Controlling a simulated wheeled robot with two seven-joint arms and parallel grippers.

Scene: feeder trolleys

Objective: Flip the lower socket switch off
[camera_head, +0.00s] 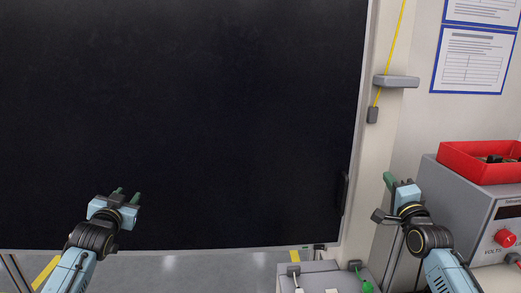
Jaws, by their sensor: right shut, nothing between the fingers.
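I cannot make out the lower socket switch in the head view. My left gripper (127,194) is at the lower left in front of a large black panel, its two green fingers apart and empty. My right gripper (389,181) is at the right, in front of the pale wall beside the panel's right edge. Its green fingers point up and to the left, and they are shut with nothing between them.
The large black panel (190,110) fills most of the view. A grey unit (325,283) with a white and a green lead stands at the bottom centre. At the right, a red tray (478,168) rests on a grey instrument (452,205) with a red knob. A grey bracket (397,82) holds a yellow cord.

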